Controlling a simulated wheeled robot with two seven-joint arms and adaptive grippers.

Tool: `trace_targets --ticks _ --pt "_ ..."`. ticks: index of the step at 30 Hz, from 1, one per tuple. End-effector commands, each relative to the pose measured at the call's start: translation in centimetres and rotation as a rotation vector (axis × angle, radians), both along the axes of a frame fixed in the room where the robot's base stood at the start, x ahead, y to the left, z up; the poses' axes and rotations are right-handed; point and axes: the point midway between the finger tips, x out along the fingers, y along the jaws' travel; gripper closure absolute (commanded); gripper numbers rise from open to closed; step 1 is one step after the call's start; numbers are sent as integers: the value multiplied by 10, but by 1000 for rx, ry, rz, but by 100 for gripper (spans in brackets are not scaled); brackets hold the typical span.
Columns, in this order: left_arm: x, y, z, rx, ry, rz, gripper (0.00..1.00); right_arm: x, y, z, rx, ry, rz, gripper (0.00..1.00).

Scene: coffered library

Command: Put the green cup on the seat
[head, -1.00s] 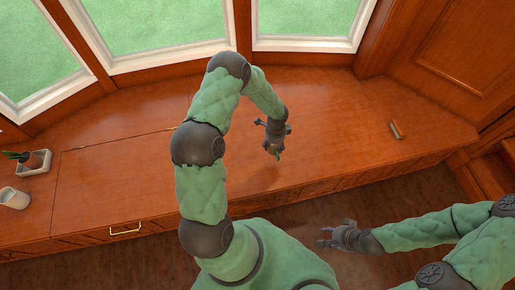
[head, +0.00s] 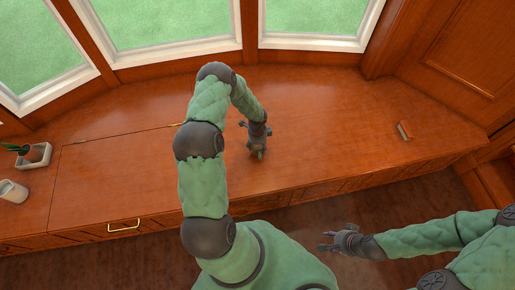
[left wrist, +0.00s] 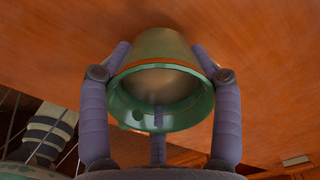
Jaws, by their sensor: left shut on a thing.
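The green cup (left wrist: 158,112) fills the middle of the left wrist view, with an orange-brown band near its rim and a paler body. My left gripper (head: 258,150) is shut on it, with fingers on both sides. My right gripper (head: 325,241) is open and empty, in front of the bench over the dark floor.
A small brown block (head: 405,131) lies on the bench at the right. At the far left are a potted plant in a pale tray (head: 37,156) and a white mug (head: 13,191). Windows and a wooden panel bound the back. The bench around the cup is clear.

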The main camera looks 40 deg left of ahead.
Motion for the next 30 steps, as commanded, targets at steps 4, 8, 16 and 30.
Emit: trace_targets --ticks 4,8,16,30 --pt "0 0 -17 0 0 0 76 0 0 -9 0 1 0 60" --pt "0 0 -16 0 -1 1 76 0 0 -8 0 0 0 60" --pt "0 0 -19 0 0 1 34 0 0 -11 0 0 0 60" --pt "0 0 -17 0 0 1 12 0 0 -9 0 0 0 60"
